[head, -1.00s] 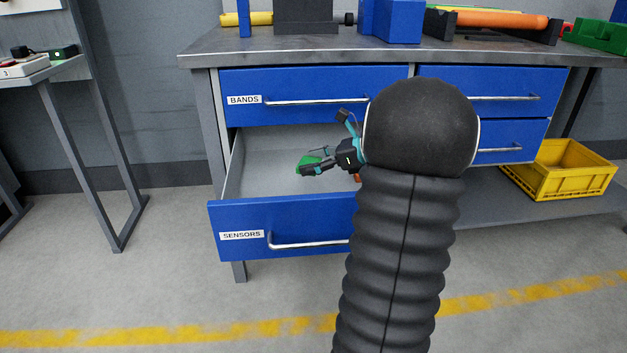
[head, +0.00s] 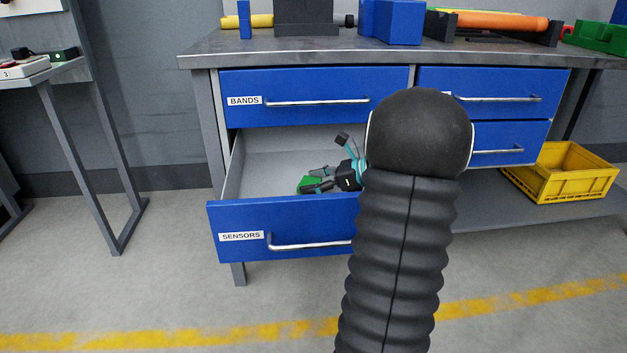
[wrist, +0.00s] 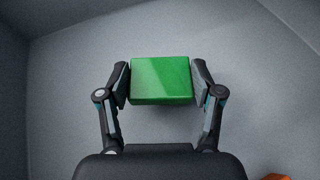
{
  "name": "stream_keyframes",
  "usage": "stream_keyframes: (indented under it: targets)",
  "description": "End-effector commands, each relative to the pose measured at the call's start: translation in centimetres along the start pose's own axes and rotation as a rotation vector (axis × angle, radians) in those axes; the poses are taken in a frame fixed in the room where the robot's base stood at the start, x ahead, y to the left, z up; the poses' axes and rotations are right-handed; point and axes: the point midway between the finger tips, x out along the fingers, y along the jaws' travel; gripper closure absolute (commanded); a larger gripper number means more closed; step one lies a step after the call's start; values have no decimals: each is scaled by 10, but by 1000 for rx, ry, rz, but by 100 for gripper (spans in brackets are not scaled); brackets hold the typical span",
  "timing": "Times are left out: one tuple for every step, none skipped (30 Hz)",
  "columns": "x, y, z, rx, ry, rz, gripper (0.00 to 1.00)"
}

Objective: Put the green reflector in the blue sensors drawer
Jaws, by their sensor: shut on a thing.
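The blue sensors drawer (head: 235,247) is pulled open under the bands drawer, with its label on the front. My gripper (head: 315,181) is down inside it, behind the drawer front. The green reflector (head: 308,184) is a green block between the fingers. In the wrist view my gripper (wrist: 161,85) has one finger pad on each side of the reflector (wrist: 161,80), with the grey drawer floor beneath. I cannot tell whether the reflector touches the floor. My arm hides the right part of the drawer.
The bands drawer (head: 310,92) above is closed, as are the right drawers. An orange thing (wrist: 276,177) shows at the wrist view's lower right edge. A yellow crate (head: 563,175) sits on the lower shelf. The drawer's left floor is clear.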

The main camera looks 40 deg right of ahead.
Motion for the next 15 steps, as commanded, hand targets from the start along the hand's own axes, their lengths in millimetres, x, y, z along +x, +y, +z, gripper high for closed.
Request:
stream_keyframes:
  targets:
    - [1, 0, -2, 0, 0, 0, 64]
    - [1, 0, -2, 0, 0, 0, 64]
    - [1, 0, -2, 0, 0, 0, 64]
    - [1, 0, -2, 0, 0, 0, 64]
    - [1, 0, -2, 0, 0, 0, 32]
    - [1, 0, -2, 0, 0, 0, 22]
    - [1, 0, -2, 0, 0, 0, 14]
    - [1, 0, -2, 0, 0, 0, 9]
    - [1, 0, -2, 0, 0, 0, 9]
    - [1, 0, -2, 0, 0, 0, 9]
    - [1, 0, -2, 0, 0, 0, 9]
    - [1, 0, -2, 0, 0, 0, 9]
    - [1, 0, -2, 0, 0, 0, 9]
    - [1, 0, -2, 0, 0, 0, 9]
    - [1, 0, -2, 1, 0, 0, 9]
